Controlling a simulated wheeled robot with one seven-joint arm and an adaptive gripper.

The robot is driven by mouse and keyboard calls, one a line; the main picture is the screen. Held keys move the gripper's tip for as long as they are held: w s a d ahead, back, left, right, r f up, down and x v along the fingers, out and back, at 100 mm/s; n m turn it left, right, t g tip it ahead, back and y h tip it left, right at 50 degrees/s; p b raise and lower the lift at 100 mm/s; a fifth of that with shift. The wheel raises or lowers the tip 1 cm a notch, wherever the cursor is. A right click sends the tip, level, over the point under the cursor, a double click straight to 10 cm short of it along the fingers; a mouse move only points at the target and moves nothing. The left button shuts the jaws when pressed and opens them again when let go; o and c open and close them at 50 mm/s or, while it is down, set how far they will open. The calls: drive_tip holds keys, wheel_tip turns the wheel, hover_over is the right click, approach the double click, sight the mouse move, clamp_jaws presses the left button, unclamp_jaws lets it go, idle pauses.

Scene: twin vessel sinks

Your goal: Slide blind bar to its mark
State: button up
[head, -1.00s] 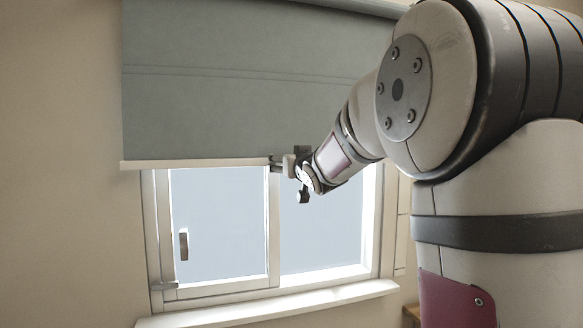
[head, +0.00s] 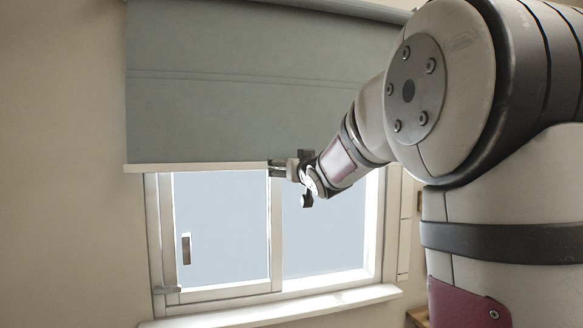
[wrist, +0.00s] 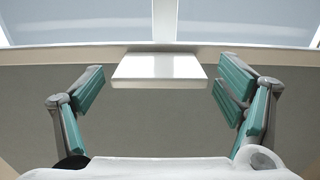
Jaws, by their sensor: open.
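The blind bar (head: 200,167) is a pale strip along the bottom hem of the lowered grey-green blind (head: 200,110). It hangs level across the upper part of the window. My gripper (head: 276,168) is at the bar, near the middle of the window. In the wrist view my gripper (wrist: 159,82) is open, with a teal-padded finger on each side of a white block (wrist: 157,70) at the bar (wrist: 60,57). Gaps show between the block and both fingers. My arm hides the bar's right part in the head view. I cannot make out a mark.
The window frame (head: 275,235) has a dark handle (head: 186,248) on its left pane and a small latch at its lower left. A white sill (head: 270,310) juts out below. Bare wall (head: 60,160) lies to the left.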

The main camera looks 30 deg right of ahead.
drive_tip(key=v, duration=1.1)
drive_tip(key=shift+s, duration=0.1)
drive_tip(key=s+a+f+n+g+y, duration=0.1)
drive_tip(key=s+a+f+g+y, duration=0.1)
drive_tip(key=s+a+f+g, duration=0.4)
drive_tip(key=s+a+f+n+g+y, duration=0.2)
drive_tip(key=s+a+f+g, duration=0.4)
drive_tip(key=s+a+f, duration=0.9)
drive_tip(key=s+f+y, duration=0.1)
drive_tip(key=s, duration=0.6)
drive_tip(key=shift+s+f, duration=0.15)
drive_tip(key=shift+f, duration=0.2)
idle(0.4)
